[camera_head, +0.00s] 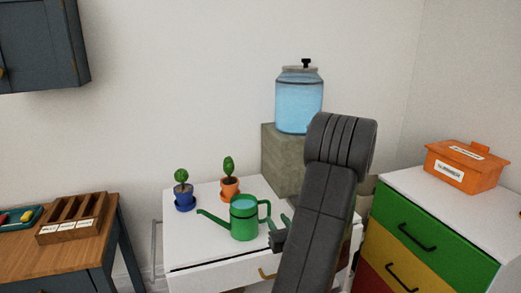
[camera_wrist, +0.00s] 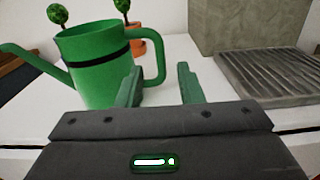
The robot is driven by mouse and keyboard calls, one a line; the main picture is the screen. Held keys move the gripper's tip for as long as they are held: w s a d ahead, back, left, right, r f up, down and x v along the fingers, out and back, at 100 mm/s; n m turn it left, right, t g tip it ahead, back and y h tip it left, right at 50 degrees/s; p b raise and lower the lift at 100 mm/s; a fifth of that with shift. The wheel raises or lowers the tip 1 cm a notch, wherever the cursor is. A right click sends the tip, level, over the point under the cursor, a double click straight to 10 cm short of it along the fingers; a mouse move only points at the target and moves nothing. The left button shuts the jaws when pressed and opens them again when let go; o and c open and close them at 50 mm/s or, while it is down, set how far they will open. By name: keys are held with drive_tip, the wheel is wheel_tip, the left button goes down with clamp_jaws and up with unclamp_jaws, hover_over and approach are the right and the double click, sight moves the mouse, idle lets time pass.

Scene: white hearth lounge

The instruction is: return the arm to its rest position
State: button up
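My gripper (camera_wrist: 160,86) is open in the wrist view, its two green fingers apart with nothing between their tips. In the head view it is partly hidden behind my dark arm, and its fingers (camera_head: 280,229) show just right of the watering can. The green watering can (camera_head: 244,220) stands upright on the white table, spout to the left and handle to the right. It also shows in the wrist view (camera_wrist: 98,75), with its handle close to the left finger. I cannot tell whether they touch.
Two potted plants, one in a blue pot (camera_head: 184,201) and one in an orange pot (camera_head: 229,189), stand behind the can. A water jar (camera_head: 299,105) sits on a stone block (camera_head: 281,160). A grey ridged tray (camera_wrist: 268,76) lies to the right. Coloured drawers (camera_head: 427,235) stand at right.

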sight(270, 207)
drive_tip(key=x, duration=0.8)
drive_tip(key=shift+f, duration=0.1)
drive_tip(key=shift+p, duration=0.35)
drive_tip(key=shift+r, duration=0.45)
drive_tip(key=shift+s, duration=0.1)
